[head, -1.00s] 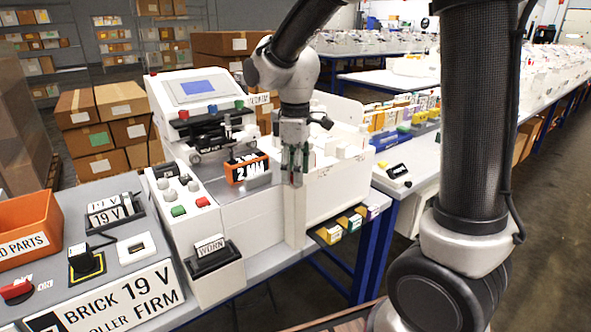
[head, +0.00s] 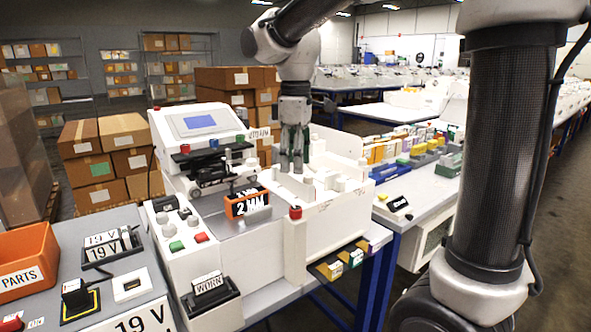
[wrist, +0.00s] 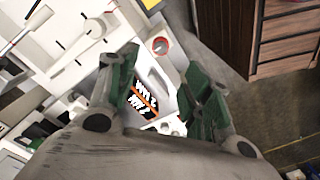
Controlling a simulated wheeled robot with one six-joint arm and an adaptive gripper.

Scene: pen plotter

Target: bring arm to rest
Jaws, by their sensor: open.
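My gripper (head: 291,168) hangs fingers-down above the white plotter housing (head: 335,208), at the end of my raised arm. It is open, with nothing between its fingers. In the wrist view its two green-padded fingers (wrist: 158,92) stand apart. Between them, below, shows an orange and black block marked "2 MM" (head: 247,201), which sits on the plotter's grey plate.
A control console with a blue screen (head: 199,121) stands left of my gripper. An orange parts bin (head: 26,262) is at far left. Small coloured boxes (head: 400,150) line the bench at right. Cardboard boxes (head: 105,160) are stacked behind. Air above the plotter is free.

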